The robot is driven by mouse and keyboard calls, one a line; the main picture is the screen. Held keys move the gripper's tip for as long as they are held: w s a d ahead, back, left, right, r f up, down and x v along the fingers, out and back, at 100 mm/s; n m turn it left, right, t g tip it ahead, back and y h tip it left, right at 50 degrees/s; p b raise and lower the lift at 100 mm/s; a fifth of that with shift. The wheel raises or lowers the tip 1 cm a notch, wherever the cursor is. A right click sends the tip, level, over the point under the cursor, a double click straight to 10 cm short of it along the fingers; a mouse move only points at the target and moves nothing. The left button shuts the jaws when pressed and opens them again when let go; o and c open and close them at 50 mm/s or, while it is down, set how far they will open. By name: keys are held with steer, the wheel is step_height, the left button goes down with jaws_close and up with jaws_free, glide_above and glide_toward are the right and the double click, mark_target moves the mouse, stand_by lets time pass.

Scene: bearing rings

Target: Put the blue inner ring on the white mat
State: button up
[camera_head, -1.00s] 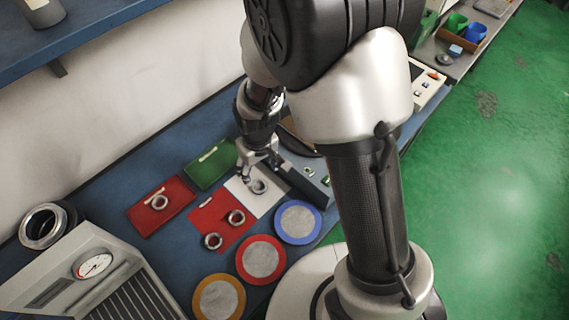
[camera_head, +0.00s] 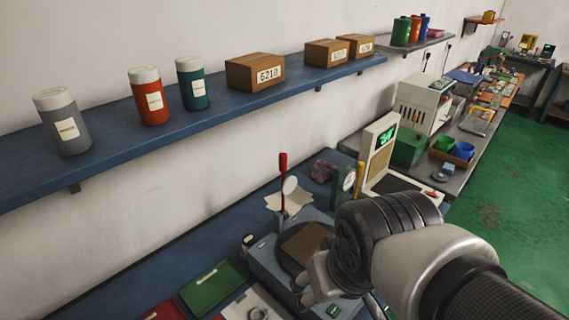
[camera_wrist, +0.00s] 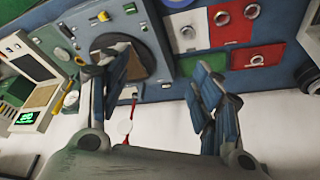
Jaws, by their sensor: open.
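The white mat (camera_head: 236,309) is cut by the bottom edge of the head view. My gripper (camera_wrist: 160,68) is open and empty, raised above the bench and apart from the mat. In the head view it (camera_head: 305,290) is right of the mat.
A blue-grey device (camera_head: 268,262) with a dark round plate stands right of the mats. A shelf (camera_head: 110,150) with bottles and boxes runs above.

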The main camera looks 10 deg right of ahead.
steer(key=shift+m, duration=0.4)
steer(key=shift+s+d+r, duration=0.2)
steer(key=shift+s+r, duration=0.05)
steer(key=shift+s, duration=0.45)
steer(key=shift+s+d+r, duration=0.25)
steer(key=shift+s, duration=0.5)
steer(key=shift+s+d+r, duration=0.2)
steer(key=shift+s+r, duration=0.05)
steer(key=shift+s, duration=0.45)
